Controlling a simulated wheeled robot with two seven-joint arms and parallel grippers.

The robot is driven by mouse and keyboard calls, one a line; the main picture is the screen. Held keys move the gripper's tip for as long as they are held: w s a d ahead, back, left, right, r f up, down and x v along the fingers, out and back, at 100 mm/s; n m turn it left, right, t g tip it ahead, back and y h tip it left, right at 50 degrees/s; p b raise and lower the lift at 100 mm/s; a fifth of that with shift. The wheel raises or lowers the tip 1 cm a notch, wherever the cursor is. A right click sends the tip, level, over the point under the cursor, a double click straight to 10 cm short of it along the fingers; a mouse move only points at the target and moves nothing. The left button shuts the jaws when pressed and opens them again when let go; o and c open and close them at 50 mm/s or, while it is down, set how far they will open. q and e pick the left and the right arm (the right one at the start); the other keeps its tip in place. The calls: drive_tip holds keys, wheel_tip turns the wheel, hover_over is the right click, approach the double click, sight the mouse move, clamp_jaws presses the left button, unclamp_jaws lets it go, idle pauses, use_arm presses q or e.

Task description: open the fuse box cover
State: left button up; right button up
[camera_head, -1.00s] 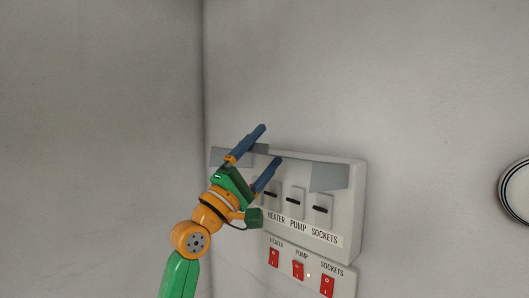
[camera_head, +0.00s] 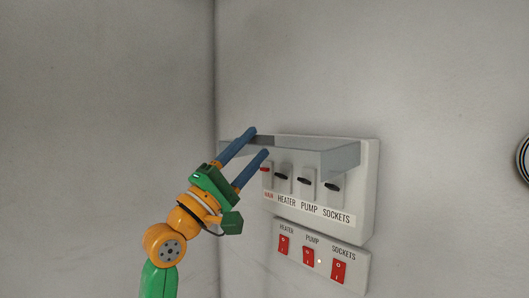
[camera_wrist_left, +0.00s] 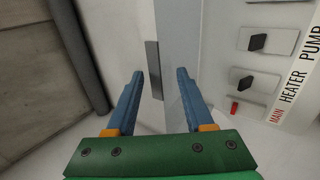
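The fuse box (camera_head: 368,185) is a pale box on the wall with a row of levers and a label strip. Its translucent grey cover (camera_head: 335,158) is raised and stands out from the top of the box, leaving the levers uncovered. My left gripper (camera_head: 259,142) is open at the cover's left part. In the left wrist view its fingers (camera_wrist_left: 160,73) are apart, with the cover's panel (camera_wrist_left: 180,35) and a dark strip (camera_wrist_left: 152,68) ahead of them. The right finger is close to the panel; I cannot tell if they touch. My right gripper is not in view.
A red main lever (camera_head: 266,170) and several black levers (camera_head: 306,182) sit in the box. A lower panel (camera_head: 358,262) with red rocker switches is below it. A wall corner (camera_head: 215,60) is to the left. A round object (camera_head: 524,158) is at the right edge.

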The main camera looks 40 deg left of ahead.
use_arm(q)
drive_tip(key=shift+w, duration=0.15)
drive_tip(key=shift+w+d+f, duration=0.1)
drive_tip(key=shift+f, duration=0.25)
drive_tip(key=c, duration=0.3)
drive_tip(key=s+f+n+b, duration=0.1)
drive_tip(key=f+n+b, duration=0.2)
drive_tip(key=n, duration=0.1)
drive_tip(key=s+f+n+t+b, duration=0.1)
drive_tip(key=f+n+b, duration=0.2)
drive_tip(key=f+n, duration=0.1)
drive_tip(key=s+f+n+b, duration=0.1)
drive_tip(key=f+n+b, duration=0.1)
drive_tip(key=f+n, duration=0.1)
drive_tip(key=shift+s+a+f+n+t+h+b, duration=0.15)
drive_tip(key=shift+a+f+n+t+h+b, duration=0.15)
drive_tip(key=shift+n+b, duration=0.15)
clamp_jaws()
drive_tip(key=s+f+n+b, duration=0.1)
drive_tip(key=s+f+n, duration=0.2)
drive_tip(key=n, duration=0.3)
drive_tip(key=w+r+p, duration=0.5)
drive_tip(key=r+p, duration=0.4)
drive_tip(key=r, duration=0.3)
drive_tip(key=shift+w+t, duration=0.35)
drive_tip(key=shift+t, duration=0.05)
